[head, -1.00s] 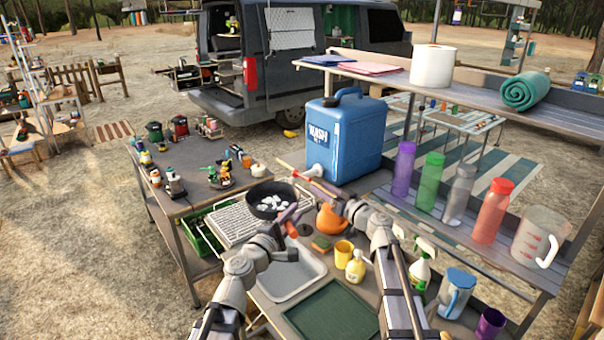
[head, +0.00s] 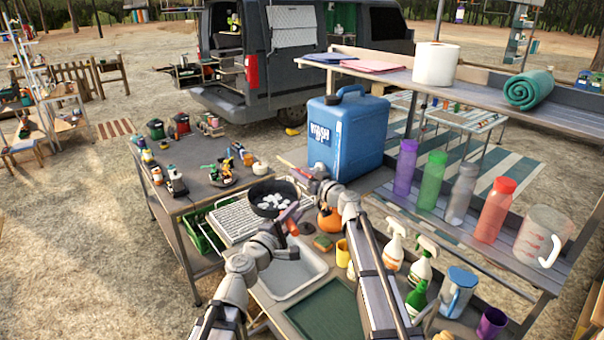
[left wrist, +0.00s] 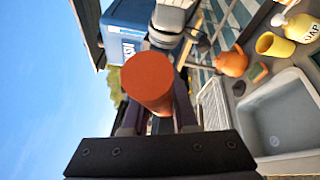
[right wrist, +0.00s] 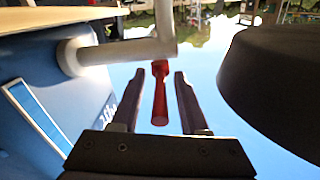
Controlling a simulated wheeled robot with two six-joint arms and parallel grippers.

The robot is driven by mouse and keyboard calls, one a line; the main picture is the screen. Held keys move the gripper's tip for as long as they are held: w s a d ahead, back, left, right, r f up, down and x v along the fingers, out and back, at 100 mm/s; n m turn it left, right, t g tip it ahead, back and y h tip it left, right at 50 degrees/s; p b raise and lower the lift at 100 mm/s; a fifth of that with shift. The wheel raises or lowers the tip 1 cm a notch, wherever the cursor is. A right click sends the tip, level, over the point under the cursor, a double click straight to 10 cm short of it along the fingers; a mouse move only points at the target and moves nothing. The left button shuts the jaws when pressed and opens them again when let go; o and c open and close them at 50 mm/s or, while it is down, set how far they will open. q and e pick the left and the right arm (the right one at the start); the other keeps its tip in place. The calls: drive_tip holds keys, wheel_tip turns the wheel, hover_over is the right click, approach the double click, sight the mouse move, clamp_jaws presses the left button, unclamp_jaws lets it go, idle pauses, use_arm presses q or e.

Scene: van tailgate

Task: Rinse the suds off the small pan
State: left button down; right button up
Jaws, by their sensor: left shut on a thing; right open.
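The small pan (head: 270,196) is dark, with white suds in it, and is held near the drying rack beside the water jug. My left gripper (head: 289,213) is shut on its orange-red handle, seen end-on in the left wrist view (left wrist: 148,84). The blue jug (head: 347,133) stands on the counter. Its white tap (right wrist: 110,50) and red lever (right wrist: 160,95) show in the right wrist view. My right gripper (right wrist: 160,80) is open, its fingers on either side of the lever with gaps. The pan's dark side (right wrist: 280,80) is close by. My right arm mostly hides the tap in the head view.
A sink basin (head: 292,275) and green tray (head: 328,315) lie below my arms. An orange kettle (head: 329,220), sponge (head: 323,242), yellow cup (head: 342,252) and spray bottles (head: 393,246) crowd the counter. A shelf with bottles (head: 437,180) stands at right.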

clamp_jaws()
idle(1.4)
